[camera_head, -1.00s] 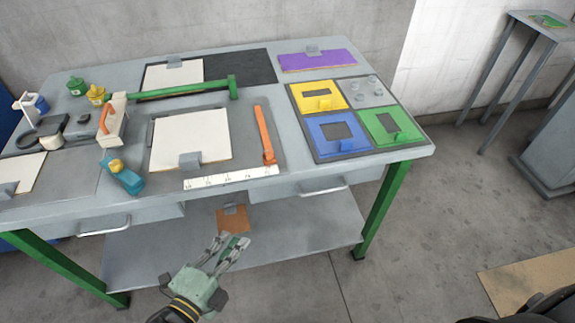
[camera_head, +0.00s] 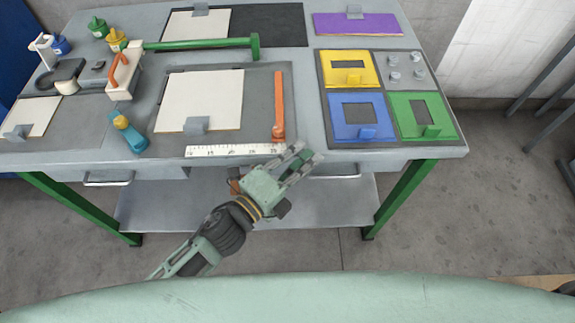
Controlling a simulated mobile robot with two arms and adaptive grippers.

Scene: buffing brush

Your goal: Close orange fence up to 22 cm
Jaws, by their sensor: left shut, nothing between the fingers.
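The orange fence (camera_head: 279,106) is a narrow upright bar on the grey mat, right of a white board (camera_head: 200,100). Its lower end stands at the right end of the white ruler (camera_head: 232,150), whose numbers are too small to read surely. My left gripper (camera_head: 305,158) is in front of the table's front edge, just below and right of the fence's lower end. Its fingers point up and right, shut and empty. It appears apart from the fence. My right gripper is not in view.
A green bar (camera_head: 205,44) lies behind the board. A teal tool (camera_head: 129,132) lies left of the ruler. Yellow, blue and green plates (camera_head: 408,128) sit in a dark tray on the right. Drawer handles (camera_head: 108,179) project below the tabletop.

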